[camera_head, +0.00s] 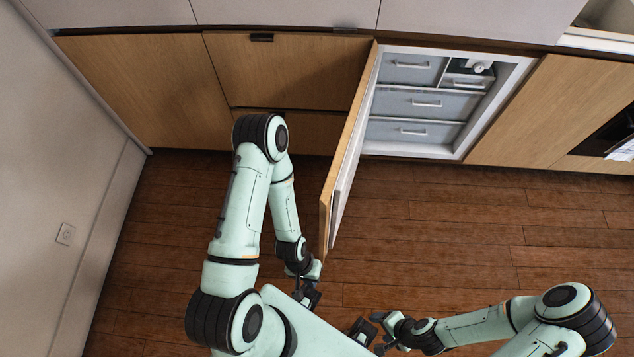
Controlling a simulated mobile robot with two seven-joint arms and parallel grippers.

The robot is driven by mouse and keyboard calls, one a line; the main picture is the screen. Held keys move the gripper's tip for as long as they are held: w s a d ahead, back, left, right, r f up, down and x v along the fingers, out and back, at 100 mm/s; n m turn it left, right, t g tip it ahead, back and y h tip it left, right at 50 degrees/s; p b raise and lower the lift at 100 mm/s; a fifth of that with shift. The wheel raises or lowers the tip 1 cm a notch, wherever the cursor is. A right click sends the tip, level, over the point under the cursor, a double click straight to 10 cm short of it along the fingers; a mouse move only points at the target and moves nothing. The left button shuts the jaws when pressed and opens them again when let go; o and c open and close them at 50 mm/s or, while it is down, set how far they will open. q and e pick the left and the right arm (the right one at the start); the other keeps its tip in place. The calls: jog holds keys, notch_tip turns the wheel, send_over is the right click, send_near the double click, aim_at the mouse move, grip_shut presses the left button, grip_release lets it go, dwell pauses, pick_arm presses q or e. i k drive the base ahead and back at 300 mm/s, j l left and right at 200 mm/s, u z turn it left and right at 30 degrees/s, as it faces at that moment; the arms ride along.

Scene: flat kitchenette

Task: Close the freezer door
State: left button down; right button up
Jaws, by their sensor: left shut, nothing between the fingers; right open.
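The freezer door (340,160) stands wide open. It is hinged on the left side of the freezer (490,120), and its wooden outer face is turned to the left. Inside the freezer are grey drawers (412,103) with light handles. My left gripper (312,298) is shut and empty, below the free edge of the door and a little to its left; I cannot tell whether it touches the door. My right gripper (366,334) is open and empty at the bottom middle, over the floor and apart from the door.
Wooden cabinet fronts (285,75) line the wall left of the freezer. An oven (612,135) with a cloth is at the far right. A wall with a socket (65,234) bounds the left. The wooden floor (450,235) right of the door is clear.

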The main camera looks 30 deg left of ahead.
aim_at(335, 189)
jog(key=j+z, duration=0.1)
jog(key=j, duration=0.35)
jog(key=k+j, duration=0.15)
jog(key=j, duration=0.3)
jog(key=k+j+z, duration=0.15)
jog(key=j, duration=0.3)
jog(key=i, duration=0.05)
